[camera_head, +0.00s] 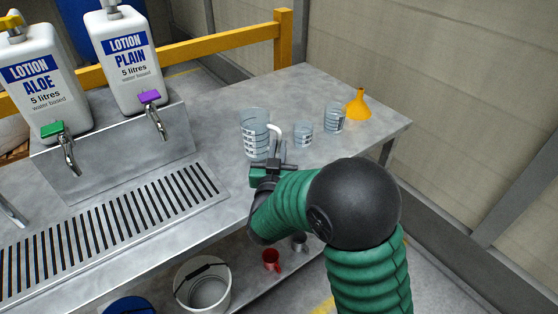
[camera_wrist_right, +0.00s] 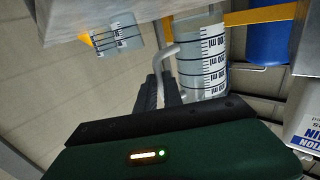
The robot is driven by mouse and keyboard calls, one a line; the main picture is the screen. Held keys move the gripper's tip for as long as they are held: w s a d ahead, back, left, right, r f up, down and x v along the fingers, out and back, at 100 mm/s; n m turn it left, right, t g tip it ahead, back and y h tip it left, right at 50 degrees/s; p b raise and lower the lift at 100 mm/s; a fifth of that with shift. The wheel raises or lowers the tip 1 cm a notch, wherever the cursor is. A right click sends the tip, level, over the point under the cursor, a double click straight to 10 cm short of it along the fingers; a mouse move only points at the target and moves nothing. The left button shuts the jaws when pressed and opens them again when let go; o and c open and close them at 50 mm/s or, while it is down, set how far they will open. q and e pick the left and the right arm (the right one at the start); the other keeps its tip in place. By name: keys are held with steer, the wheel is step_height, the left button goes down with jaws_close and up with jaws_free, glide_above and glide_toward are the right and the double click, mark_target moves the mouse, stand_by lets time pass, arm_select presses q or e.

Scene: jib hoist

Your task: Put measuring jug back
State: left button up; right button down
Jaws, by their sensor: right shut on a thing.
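A clear measuring jug (camera_head: 254,133) with dark scale marks and a white handle stands on the metal bench, to the right of the drain grille. It also shows in the right wrist view (camera_wrist_right: 201,62). My right gripper (camera_head: 277,158) is at the jug's near right side, shut on its white handle. In the right wrist view the dark fingers (camera_wrist_right: 168,88) meet at the handle. The jug looks upright; I cannot tell whether its base touches the bench. My left gripper does not show.
Two smaller clear measuring cups (camera_head: 303,132) (camera_head: 334,118) and an orange funnel (camera_head: 358,104) stand to the right. White lotion containers (camera_head: 128,58) with taps stand behind the slotted grille (camera_head: 110,232) at left. A white bucket (camera_head: 203,284) and red mug (camera_head: 271,260) are below.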

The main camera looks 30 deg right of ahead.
steer(key=f, duration=0.2)
steer(key=f+b, duration=0.1)
steer(key=shift+d+f, duration=0.2)
steer(key=shift+f, duration=0.2)
steer(key=shift+d, duration=0.4)
steer(key=c, duration=1.7)
jaws_free()
steer(key=shift+o, duration=1.1)
steer(key=shift+a, duration=0.1)
steer(key=shift+a+r, duration=0.15)
steer(key=shift+a, duration=0.15)
steer(key=p+v, duration=0.3)
steer(key=v, duration=0.9)
steer(key=shift+d, duration=0.15)
